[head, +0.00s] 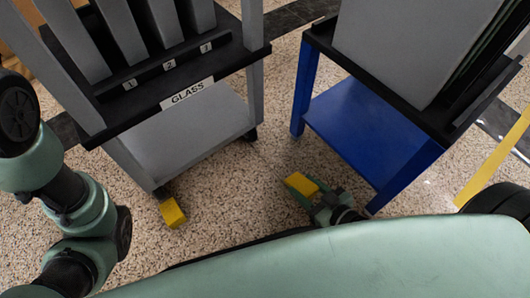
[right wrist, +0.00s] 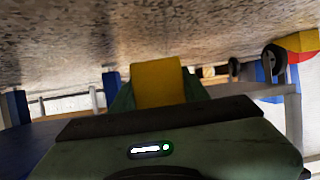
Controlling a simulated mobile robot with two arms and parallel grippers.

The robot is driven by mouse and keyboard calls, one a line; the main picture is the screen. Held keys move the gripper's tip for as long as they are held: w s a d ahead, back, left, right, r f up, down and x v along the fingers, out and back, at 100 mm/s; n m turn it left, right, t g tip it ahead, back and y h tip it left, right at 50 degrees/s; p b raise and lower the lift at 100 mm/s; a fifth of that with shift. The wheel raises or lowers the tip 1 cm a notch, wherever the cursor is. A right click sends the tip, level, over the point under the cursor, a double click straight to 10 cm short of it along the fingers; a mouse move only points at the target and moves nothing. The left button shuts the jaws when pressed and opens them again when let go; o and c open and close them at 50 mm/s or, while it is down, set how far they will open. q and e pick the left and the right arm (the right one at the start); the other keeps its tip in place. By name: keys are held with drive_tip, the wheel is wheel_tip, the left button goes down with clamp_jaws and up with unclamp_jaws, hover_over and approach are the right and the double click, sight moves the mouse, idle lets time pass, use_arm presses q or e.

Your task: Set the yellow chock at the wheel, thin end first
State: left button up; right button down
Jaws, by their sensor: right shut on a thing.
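A yellow chock (head: 300,183) is held in my right gripper (head: 308,190), low over the speckled floor beside the blue cart. In the right wrist view the chock (right wrist: 158,82) shows between the green fingers; which end is thin cannot be told. A second yellow chock (head: 172,213) sits on the floor at the near corner of the grey GLASS cart (head: 190,135), close to a dark wheel (head: 161,193). Another wheel (head: 250,134) shows at that cart's right corner, with bare floor around it. My left arm is at the left; its gripper is not in view.
The blue cart (head: 350,125) stands right of my right gripper, its legs near my arm. A yellow strip (head: 492,160) is at the far right. Clear floor (head: 235,190) lies between the two carts. The right wrist view shows a wheel (right wrist: 272,58) at the right.

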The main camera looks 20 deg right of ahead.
drive_tip(key=p, duration=0.4)
hover_over(265, 156)
drive_tip(key=shift+s, duration=0.1)
wheel_tip(265, 156, down, 4)
drive_tip(key=b, duration=0.3)
drive_tip(key=shift+r, duration=0.15)
drive_tip(key=shift+f+b, duration=0.2)
drive_tip(key=shift+b, duration=0.15)
drive_tip(key=c, duration=0.7)
unclamp_jaws()
drive_tip(key=shift+r+p, duration=0.3)
drive_tip(key=shift+p, duration=0.05)
drive_tip(key=p+v, duration=0.3)
drive_tip(key=v, duration=0.8)
drive_tip(key=shift+s+d, duration=0.15)
drive_tip(key=shift+s, duration=0.25)
